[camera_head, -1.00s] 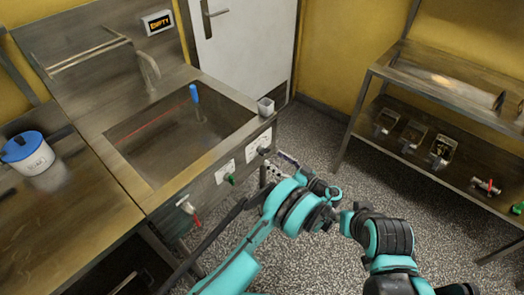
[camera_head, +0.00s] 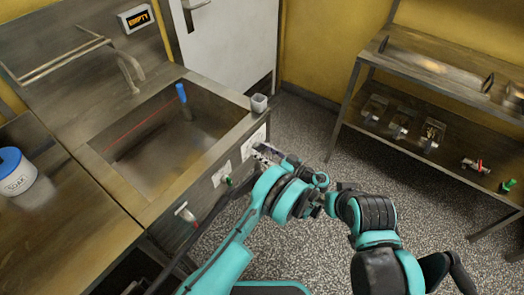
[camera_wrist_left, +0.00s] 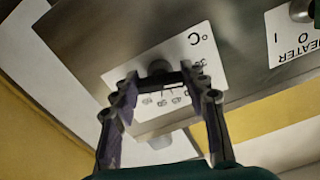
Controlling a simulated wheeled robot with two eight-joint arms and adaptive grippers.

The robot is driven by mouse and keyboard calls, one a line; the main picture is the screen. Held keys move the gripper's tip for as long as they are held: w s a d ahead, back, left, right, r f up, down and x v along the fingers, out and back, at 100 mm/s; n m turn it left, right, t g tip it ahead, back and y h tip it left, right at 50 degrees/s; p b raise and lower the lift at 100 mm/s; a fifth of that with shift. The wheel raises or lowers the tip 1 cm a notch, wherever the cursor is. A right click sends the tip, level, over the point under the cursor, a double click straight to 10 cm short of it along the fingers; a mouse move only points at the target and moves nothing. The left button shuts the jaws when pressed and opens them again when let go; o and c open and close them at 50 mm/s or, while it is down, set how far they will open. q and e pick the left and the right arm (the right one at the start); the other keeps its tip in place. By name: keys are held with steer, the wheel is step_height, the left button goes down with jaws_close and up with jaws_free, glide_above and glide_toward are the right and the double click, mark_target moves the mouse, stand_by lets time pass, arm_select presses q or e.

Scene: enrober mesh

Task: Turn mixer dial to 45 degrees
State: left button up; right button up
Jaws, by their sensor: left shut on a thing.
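The mixer dial (camera_wrist_left: 160,69) is a dark round knob on a white plate marked °C (camera_wrist_left: 190,45), seen in the left wrist view. My left gripper (camera_wrist_left: 160,80) has its two fingers on either side of the dial and is shut on it. The fingers cover part of the knob and plate, and I cannot read the dial's angle. In the head view my left gripper (camera_head: 266,152) is at the right end of the sink's front panel, and the dial is hidden behind it. I cannot make out my right gripper.
The sink basin (camera_head: 150,135) holds a blue-handled tool (camera_head: 182,97). A small grey cup (camera_head: 259,103) stands on the rim near my left gripper. A shelf rack (camera_head: 425,95) stands right, past open floor.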

arm_select(q)
steer(key=shift+m, duration=0.3)
steer(key=m, duration=0.7)
steer(key=shift+a, duration=0.1)
steer(key=m, duration=0.7)
steer(key=shift+r, duration=0.15)
stand_by(0.3)
steer(key=o, duration=1.2)
